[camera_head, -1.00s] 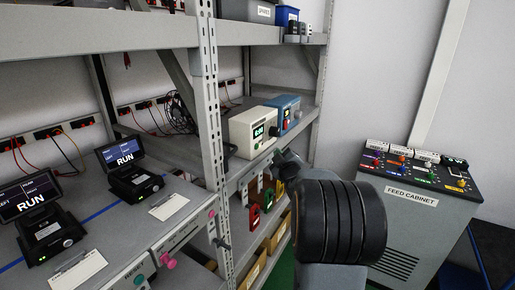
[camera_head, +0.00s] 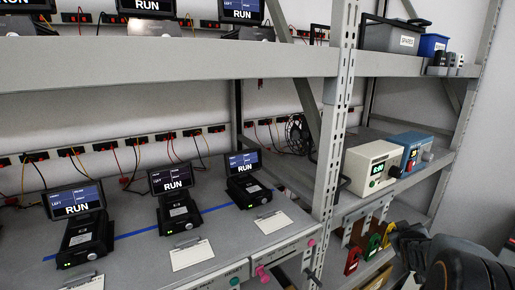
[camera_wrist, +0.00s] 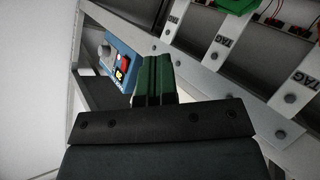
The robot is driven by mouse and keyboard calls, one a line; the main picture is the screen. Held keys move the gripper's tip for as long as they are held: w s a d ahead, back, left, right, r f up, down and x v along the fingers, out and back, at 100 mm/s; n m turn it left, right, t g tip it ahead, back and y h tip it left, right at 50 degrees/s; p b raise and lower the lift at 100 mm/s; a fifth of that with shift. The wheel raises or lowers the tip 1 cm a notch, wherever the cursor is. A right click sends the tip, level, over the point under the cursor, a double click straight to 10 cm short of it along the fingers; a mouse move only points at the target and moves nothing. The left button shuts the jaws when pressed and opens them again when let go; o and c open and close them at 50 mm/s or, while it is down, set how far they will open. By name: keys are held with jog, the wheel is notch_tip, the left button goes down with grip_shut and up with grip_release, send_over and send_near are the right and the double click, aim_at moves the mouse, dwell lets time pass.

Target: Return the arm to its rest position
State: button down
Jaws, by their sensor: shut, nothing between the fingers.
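My gripper (camera_wrist: 153,66) shows in the wrist view as two dark green fingers, pressed together with nothing between them. In the head view my arm (camera_head: 466,272) is at the lower right corner, in front of the right end of the rack. The end of the arm is partly hidden there by its own thick dark link. In the wrist view a blue instrument box (camera_wrist: 122,62) shows beyond the fingers, to the left. The fingers appear apart from it.
A metal rack post (camera_head: 338,130) stands between two shelf bays. The left bay holds several black devices (camera_head: 178,212) with RUN screens. A cream box (camera_head: 372,166) stands on the right shelf.

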jog(key=s+a+g+y, duration=0.2)
jog(key=s+a, duration=0.4)
jog(key=a, duration=0.4)
jog(key=s+a+f+g+y, duration=0.1)
jog(key=s+a+g+y, duration=0.1)
jog(key=s+a, duration=0.5)
jog(key=s+a+m+g+y, duration=0.1)
jog(key=s+a+g, duration=0.3)
jog(key=a, duration=0.8)
jog(key=shift+s+a+f+y, duration=0.3)
jog(key=shift+s+y, duration=0.4)
jog(key=shift+s, duration=0.55)
